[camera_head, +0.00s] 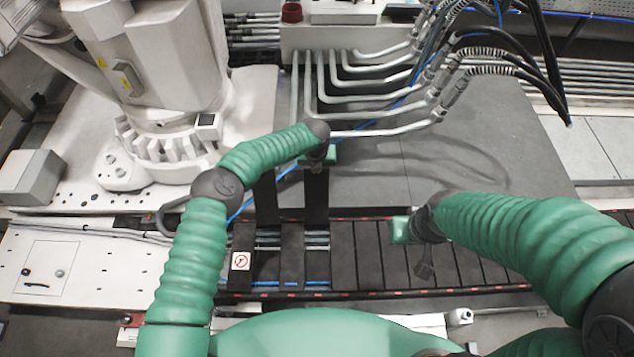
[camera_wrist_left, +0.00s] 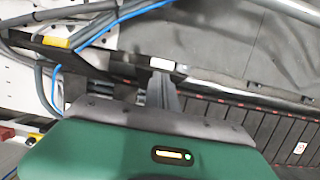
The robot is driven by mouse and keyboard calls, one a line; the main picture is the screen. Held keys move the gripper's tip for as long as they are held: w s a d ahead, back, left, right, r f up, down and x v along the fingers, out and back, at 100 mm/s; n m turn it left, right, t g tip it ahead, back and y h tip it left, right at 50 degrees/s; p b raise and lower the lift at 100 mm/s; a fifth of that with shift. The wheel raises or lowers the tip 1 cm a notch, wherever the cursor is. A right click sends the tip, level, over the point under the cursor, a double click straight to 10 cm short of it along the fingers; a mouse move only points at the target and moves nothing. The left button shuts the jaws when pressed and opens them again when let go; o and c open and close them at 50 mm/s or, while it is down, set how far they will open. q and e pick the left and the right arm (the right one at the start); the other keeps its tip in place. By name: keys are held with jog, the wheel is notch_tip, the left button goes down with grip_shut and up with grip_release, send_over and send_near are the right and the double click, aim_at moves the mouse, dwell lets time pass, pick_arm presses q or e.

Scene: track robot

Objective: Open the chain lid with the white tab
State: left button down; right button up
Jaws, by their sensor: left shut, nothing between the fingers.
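The chain (camera_head: 370,250) is a dark track of crosswise lids with red edge marks. Near its left part, a gap shows pipes and blue cable inside, and two dark strips (camera_head: 265,197) rise beyond it, apparently raised lids. In the left wrist view a small white tab (camera_wrist_left: 162,64) lies just past the fingertips of my left gripper (camera_wrist_left: 163,79), which is shut and empty; contact cannot be told. In the head view its fingers are hidden by the hand. My right gripper (camera_head: 425,268) hangs over the chain, its jaw state unclear.
A white label with a red sign (camera_head: 241,261) sits beside the gap. A large white robot base (camera_head: 165,140) stands at the left. Bent pipes (camera_head: 370,85) and black hoses lie behind. The grey plate (camera_head: 470,150) at the right is largely clear.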

pick_arm(q)
jog(key=shift+w+a+f, duration=0.15)
jog(key=shift+w+f, duration=0.05)
jog(key=shift+w, duration=0.1)
jog(key=shift+w+a+r+b, duration=0.1)
jog(key=shift+a+r+b, duration=0.05)
jog(key=shift+b, duration=0.2)
jog(key=shift+r, duration=0.3)
jog(key=p+v, duration=0.2)
jog(key=v, duration=1.4)
jog(key=shift+d+r, duration=0.2)
jog(key=shift+r, duration=0.05)
